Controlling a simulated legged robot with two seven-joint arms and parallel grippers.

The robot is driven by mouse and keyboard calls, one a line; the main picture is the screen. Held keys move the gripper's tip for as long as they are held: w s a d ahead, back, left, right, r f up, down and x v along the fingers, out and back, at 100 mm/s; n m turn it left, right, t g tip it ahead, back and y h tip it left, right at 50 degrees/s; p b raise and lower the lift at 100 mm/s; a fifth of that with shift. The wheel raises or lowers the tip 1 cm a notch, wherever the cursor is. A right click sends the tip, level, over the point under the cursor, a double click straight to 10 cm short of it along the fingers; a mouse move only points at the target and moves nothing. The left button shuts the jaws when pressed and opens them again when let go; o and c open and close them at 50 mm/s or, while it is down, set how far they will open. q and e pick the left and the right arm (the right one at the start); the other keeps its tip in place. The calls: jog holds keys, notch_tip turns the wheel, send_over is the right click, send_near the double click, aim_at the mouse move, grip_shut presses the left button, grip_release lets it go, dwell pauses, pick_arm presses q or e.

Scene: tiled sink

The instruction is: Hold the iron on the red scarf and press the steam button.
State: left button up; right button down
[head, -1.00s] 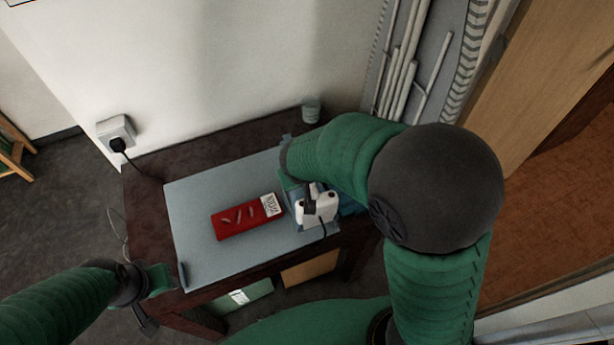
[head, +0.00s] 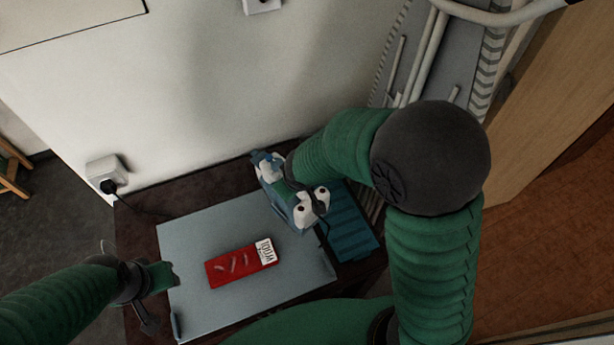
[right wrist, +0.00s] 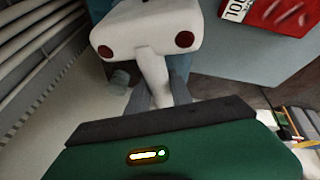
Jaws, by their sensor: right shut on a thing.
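The red scarf (head: 228,268), folded flat with a white label, lies on the pale grey-blue ironing mat (head: 195,245). A corner of it shows in the right wrist view (right wrist: 285,14). The white and blue iron (head: 302,210) is at the mat's back right edge, behind and right of the scarf. My right gripper (head: 290,184) is shut on its handle; the white rear of the iron (right wrist: 148,30) shows in the right wrist view. I cannot tell whether the iron touches the mat. The steam button is not distinguishable. My left gripper (head: 160,278) is by the mat's left edge, apart from the scarf; its jaw opening is unclear.
A blue ribbed stand (head: 350,225) sits empty right of the mat on the dark table (head: 185,200). A wall socket with a black plug (head: 105,180) is at the left. The wall is close behind the table, and pipes stand at the right. The mat's left half is clear.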

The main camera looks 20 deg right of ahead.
jog(key=a+r+n+p, duration=0.1)
jog(key=w+a+n+y+p, duration=0.1)
jog(key=shift+a+r+n+p, duration=0.3)
jog(key=shift+r+p, duration=0.05)
jog(key=s+a+r+n+g+y+p, duration=0.3)
jog(key=s+a+n+y+p, duration=0.1)
jog(key=s+a+n+p, duration=0.75)
jog(key=w+f+b, duration=0.3)
jog(key=f+b, duration=0.5)
jog(key=b, duration=0.1)
jog(key=shift+a+f+b, duration=0.35)
jog(key=shift+a+b, duration=0.05)
jog(key=shift+a, duration=0.2)
